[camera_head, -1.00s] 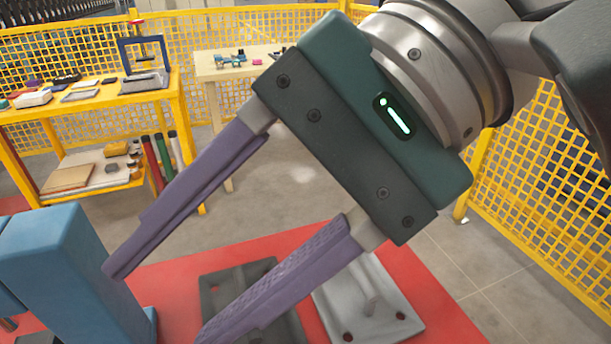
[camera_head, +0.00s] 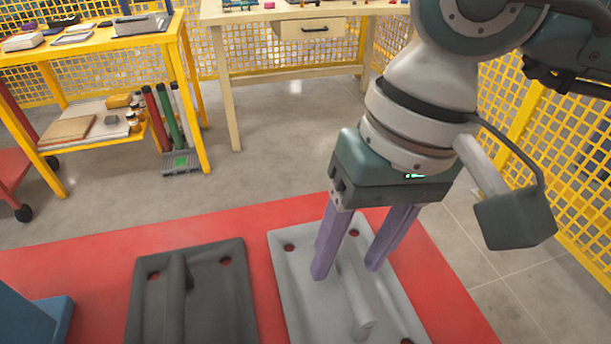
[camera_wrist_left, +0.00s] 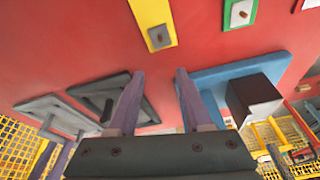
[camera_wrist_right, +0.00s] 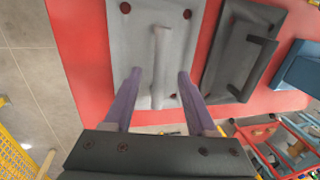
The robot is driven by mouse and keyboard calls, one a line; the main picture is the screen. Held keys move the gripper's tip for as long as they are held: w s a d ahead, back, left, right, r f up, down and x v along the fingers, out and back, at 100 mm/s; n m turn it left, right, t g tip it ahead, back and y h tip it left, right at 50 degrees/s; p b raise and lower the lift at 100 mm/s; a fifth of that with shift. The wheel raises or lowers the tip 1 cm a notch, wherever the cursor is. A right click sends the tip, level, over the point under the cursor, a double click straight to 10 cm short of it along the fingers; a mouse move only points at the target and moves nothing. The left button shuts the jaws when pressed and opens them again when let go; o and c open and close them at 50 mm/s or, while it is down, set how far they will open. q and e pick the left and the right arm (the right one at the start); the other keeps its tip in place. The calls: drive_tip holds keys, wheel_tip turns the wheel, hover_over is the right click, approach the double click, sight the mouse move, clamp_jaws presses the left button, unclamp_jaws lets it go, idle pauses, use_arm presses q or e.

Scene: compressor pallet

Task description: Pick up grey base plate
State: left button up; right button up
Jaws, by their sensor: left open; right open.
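The light grey base plate (camera_head: 292,289) lies on the red surface in the head view, with a raised bar handle (camera_head: 354,296) along its middle and holes near its corners. It also shows in the right wrist view (camera_wrist_right: 128,42), its handle pointing toward my jaws. My right gripper (camera_head: 346,270) is open and empty, fingers pointing down over the plate, on either side of the handle's line. Whether the fingers touch the plate I cannot tell. My left gripper (camera_wrist_left: 155,72) is open and empty over the red surface; it is out of the head view.
A dark grey plate (camera_head: 222,305) with a similar handle lies left of the light plate. A blue part (camera_head: 58,316) is farther left. The left wrist view shows a yellow plate (camera_wrist_left: 150,12) and a green one (camera_wrist_left: 232,8). Yellow mesh fencing (camera_head: 515,150) stands at right.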

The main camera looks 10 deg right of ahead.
drive_tip(key=f, duration=0.2)
drive_tip(key=shift+a+f, duration=0.25)
drive_tip(key=shift+f, duration=0.05)
clamp_jaws()
idle(0.3)
